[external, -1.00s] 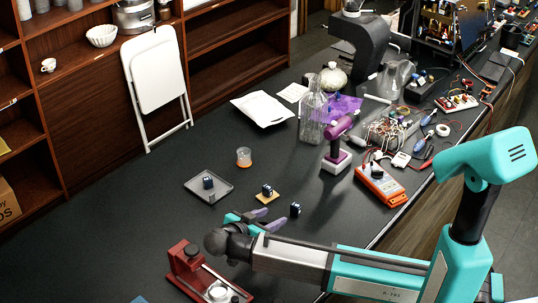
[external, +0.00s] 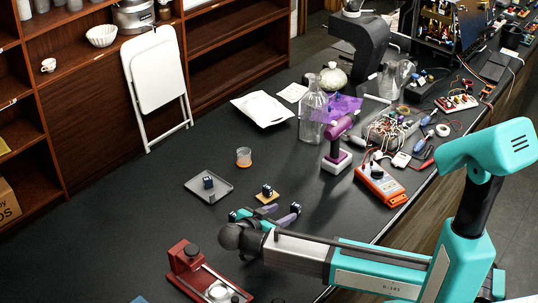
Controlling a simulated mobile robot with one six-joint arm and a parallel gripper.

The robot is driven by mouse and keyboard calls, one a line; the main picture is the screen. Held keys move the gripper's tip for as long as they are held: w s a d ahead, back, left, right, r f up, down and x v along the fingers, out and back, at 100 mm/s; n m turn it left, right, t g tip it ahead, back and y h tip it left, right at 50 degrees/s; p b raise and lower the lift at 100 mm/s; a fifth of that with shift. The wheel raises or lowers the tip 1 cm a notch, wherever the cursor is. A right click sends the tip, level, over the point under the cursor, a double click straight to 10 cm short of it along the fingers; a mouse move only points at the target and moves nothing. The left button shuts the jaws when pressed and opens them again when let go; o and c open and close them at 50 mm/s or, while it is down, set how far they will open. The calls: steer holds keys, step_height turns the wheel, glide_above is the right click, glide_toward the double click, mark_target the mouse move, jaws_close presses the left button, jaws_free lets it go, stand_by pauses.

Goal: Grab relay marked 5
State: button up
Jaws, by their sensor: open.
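Three small dark blue relays show in the external view, and their markings are too small to read. One relay (external: 295,208) is on the bare bench, right at my gripper's purple fingertips; I cannot tell whether it is between them or touching. A second relay (external: 267,190) sits on a small tan pad (external: 271,200), just behind the fingers. A third relay (external: 208,182) sits on a grey tray (external: 222,192) to the left. My gripper (external: 284,212) is open, low over the bench, with its fingers pointing right and away from the wrist.
A red fixture (external: 190,262) stands in front of my wrist. Bench left of the tray is clear.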

mark_target(293, 205)
steer(key=shift+x, duration=1.2)
steer(key=shift+w+d+f+p, duration=0.1)
steer(key=shift+w+d+p, duration=0.55)
steer(key=shift+p, duration=0.25)
steer(key=p+x, duration=0.1)
steer(key=x, duration=0.1)
steer(key=shift+w, duration=0.3)
steer(key=shift+w+d+f, duration=0.25)
steer(key=shift+w+f, duration=0.05)
steer(key=shift+f, duration=0.05)
steer(key=c, duration=1.1)
steer(key=shift+c, duration=0.2)
steer(key=shift+r, duration=0.2)
